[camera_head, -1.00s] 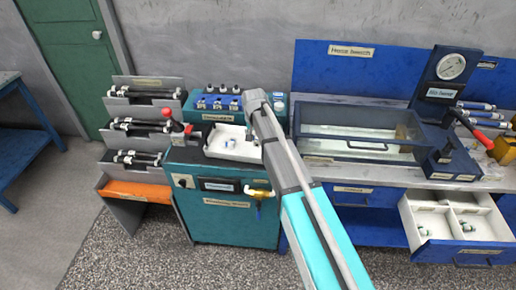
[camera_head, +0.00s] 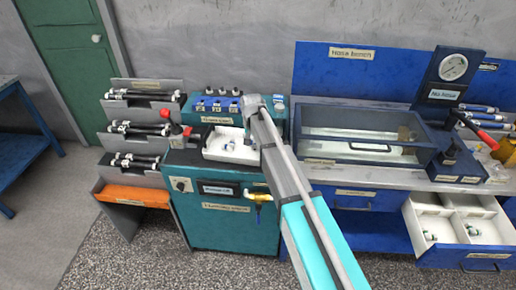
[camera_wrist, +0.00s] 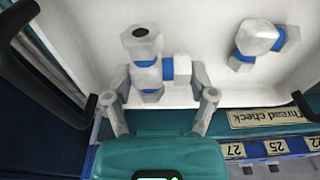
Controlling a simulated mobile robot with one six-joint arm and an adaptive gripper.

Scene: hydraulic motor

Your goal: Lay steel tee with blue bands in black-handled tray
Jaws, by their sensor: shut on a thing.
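The steel tee with blue bands (camera_wrist: 147,72) is between the two fingers of my gripper (camera_wrist: 163,92) in the wrist view, and the gripper is shut on it. The tee is over the white inside of the black-handled tray (camera_wrist: 85,22), near one wall. I cannot tell whether it touches the floor. In the head view the tray (camera_head: 213,152) stands on the teal bench, and my arm covers its right end. The gripper's fingers and the held tee are hidden or too small to tell there.
Another steel fitting with blue bands (camera_wrist: 258,40) lies in the tray, right of the held tee. Black handles (camera_wrist: 92,118) rise at both tray ends. A teal rack with blue blocks (camera_head: 218,105) stands behind the tray, and a red-knobbed lever (camera_head: 166,116) at its left.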

